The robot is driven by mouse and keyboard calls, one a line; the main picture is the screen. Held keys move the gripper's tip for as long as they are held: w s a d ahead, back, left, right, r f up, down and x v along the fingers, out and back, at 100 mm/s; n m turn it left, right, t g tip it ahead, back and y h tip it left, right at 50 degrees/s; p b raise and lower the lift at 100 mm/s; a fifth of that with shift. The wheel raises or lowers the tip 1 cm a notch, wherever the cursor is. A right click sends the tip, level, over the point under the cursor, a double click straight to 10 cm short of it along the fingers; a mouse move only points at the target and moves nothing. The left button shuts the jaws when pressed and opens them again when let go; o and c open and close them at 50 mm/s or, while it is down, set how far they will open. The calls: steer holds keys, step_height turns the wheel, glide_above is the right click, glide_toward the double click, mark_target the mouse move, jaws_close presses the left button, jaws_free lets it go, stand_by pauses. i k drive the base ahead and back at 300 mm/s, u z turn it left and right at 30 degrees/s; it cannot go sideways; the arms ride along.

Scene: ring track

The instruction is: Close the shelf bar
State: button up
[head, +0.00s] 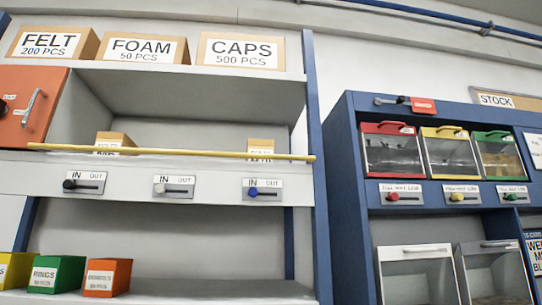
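A long yellow bar (200,153) runs across the front of the middle shelf (180,105) of the grey and blue rack, just above the shelf's front edge. Its right end reaches the blue upright (317,170), and its left end lies near the orange door (28,108). I cannot tell from this view whether the bar is fastened at either end. Two small cardboard boxes, one at left (115,140) and one at right (261,146), stand behind the bar, which partly covers their labels. My gripper is not in view.
Black (68,184), white (160,188) and blue (253,191) slider knobs sit at the left of IN/OUT plates below the bar. Labelled boxes top the rack; small coloured bins (107,278) stand lower left. A blue cabinet (345,200) with clear-fronted bins stands right.

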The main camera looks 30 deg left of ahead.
mark_target(42, 147)
steer(key=z, duration=1.1)
steer(key=k, duration=1.55)
steer(key=u, duration=2.05)
steer(key=i, duration=0.25)
steer(key=u, duration=0.1)
